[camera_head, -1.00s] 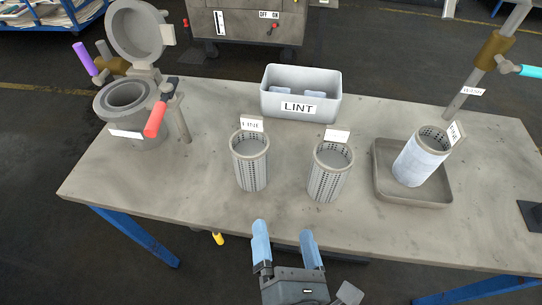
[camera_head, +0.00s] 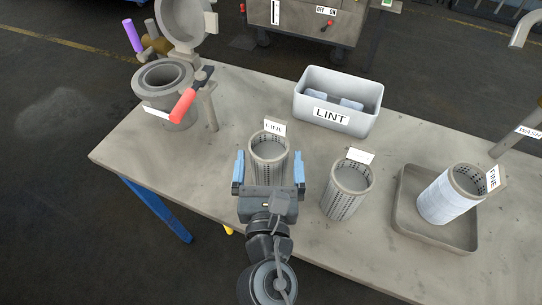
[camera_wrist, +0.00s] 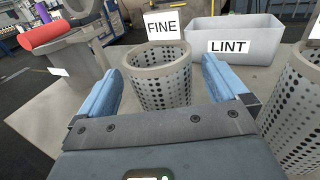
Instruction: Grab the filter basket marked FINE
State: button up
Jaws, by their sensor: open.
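A grey perforated filter basket (camera_head: 268,150) stands upright on the table, left of the other baskets. Its tag reads FINE in the wrist view, where the basket (camera_wrist: 160,80) is between my fingers. My gripper (camera_head: 268,170) is open, with one blue finger on each side of this basket; I cannot tell whether they touch it. A second basket (camera_head: 345,192) stands to the right, its tag unreadable. A third basket (camera_head: 446,200), wrapped in a whitish layer and also tagged FINE, leans in a grey tray (camera_head: 408,225).
A grey bin marked LINT (camera_head: 352,118) stands behind the baskets. A lidded round vessel (camera_head: 165,78) with a red handle (camera_head: 185,103) is at the left. A pipe tagged WASH (camera_head: 518,135) rises at the right. The table between vessel and baskets is clear.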

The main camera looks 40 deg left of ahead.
aim_at(269, 137)
jog(key=shift+x, duration=1.85)
jog(key=shift+c, duration=0.5)
jog(key=c, duration=1)
